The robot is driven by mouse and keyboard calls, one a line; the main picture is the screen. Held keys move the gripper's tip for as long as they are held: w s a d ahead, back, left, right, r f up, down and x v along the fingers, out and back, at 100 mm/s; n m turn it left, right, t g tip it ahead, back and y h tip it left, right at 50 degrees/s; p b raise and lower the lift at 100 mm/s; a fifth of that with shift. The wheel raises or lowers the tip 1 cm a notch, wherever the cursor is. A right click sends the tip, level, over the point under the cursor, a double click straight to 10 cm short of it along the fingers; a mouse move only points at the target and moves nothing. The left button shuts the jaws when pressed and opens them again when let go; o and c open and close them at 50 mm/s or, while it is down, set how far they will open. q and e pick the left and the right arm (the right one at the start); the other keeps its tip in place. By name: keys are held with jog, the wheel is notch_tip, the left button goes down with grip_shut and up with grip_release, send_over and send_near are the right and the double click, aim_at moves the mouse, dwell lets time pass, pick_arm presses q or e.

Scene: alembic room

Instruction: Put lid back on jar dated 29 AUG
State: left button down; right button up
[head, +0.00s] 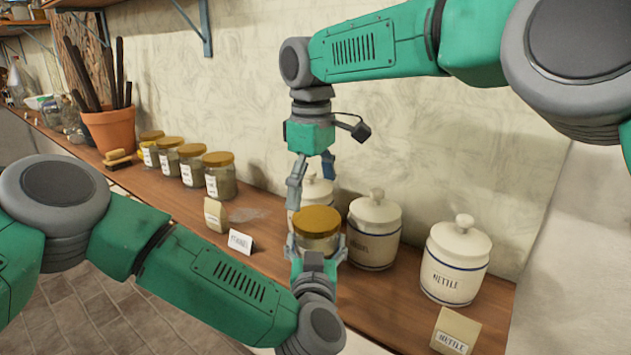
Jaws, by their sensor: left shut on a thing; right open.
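My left gripper (316,249) is shut around a glass jar (317,240), one finger on each side of it. A golden-brown lid (317,220) covers the top of this jar; I cannot tell whether it is seated fully. My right gripper (310,180) is open and empty, pointing down just above the lid. Several similar jars (219,178) with golden lids stand in a row at the left, with white labels. Their label writing is too small to read. No label shows on the held jar, so I cannot tell its date.
White canisters (374,232) stand along the wall at the right, one partly behind my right gripper; the rightmost (455,262) reads NETTLE. Small cards and packets (241,242) sit near the wooden counter's front edge. A terracotta pot (110,130) with dark sticks stands at the far left.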

aim_at(316, 216)
jog(key=r+n, duration=0.2)
jog(key=n, duration=0.1)
jog(key=shift+w+d, duration=0.2)
jog(key=shift+d, duration=0.1)
jog(key=shift+w+f, duration=0.15)
jog(key=shift+f, duration=3.9)
jog(key=c, duration=1.2)
